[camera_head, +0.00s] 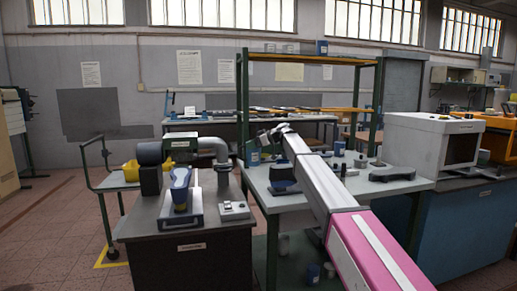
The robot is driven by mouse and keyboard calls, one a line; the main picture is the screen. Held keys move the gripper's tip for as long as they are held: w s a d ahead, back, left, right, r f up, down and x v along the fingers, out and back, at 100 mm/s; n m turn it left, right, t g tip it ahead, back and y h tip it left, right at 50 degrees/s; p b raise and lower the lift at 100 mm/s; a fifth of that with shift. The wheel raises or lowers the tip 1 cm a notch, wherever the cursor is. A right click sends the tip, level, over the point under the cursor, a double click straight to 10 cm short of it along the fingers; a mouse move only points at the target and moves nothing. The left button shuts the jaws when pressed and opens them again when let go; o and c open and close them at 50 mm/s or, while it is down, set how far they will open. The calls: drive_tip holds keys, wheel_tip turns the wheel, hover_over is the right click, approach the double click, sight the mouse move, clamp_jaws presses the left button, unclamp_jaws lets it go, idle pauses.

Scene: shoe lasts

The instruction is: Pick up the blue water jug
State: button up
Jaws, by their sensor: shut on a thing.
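My arm reaches from the lower right toward the middle of the picture, and my gripper (264,138) is at its far end, above the back left of the grey-green workbench (262,187). The gripper looks shut. A small blue object (253,158), which seems to be the blue water jug, shows just below and left of the gripper at the bench's back left. The jaws and their contact with it are too small to see clearly. Whether the jug rests on the bench or is raised cannot be told.
A dark shoe form (284,186) and a black tool (392,173) lie on the bench. A white box (432,143) stands at right. A machine with a blue last (181,185) stands at left. A green post shelf (243,100) rises behind the gripper.

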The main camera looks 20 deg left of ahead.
sight(241, 147)
drive_tip(key=shift+s+a+r, duration=0.7)
drive_tip(key=shift+a, duration=0.2)
drive_tip(key=shift+s+a+r, duration=0.65)
drive_tip(key=shift+s+a, duration=0.05)
drive_tip(key=shift+a, duration=0.15)
drive_tip(key=shift+s+a+r, duration=0.7)
drive_tip(key=shift+a, duration=0.2)
drive_tip(key=shift+a, duration=0.1)
idle(0.8)
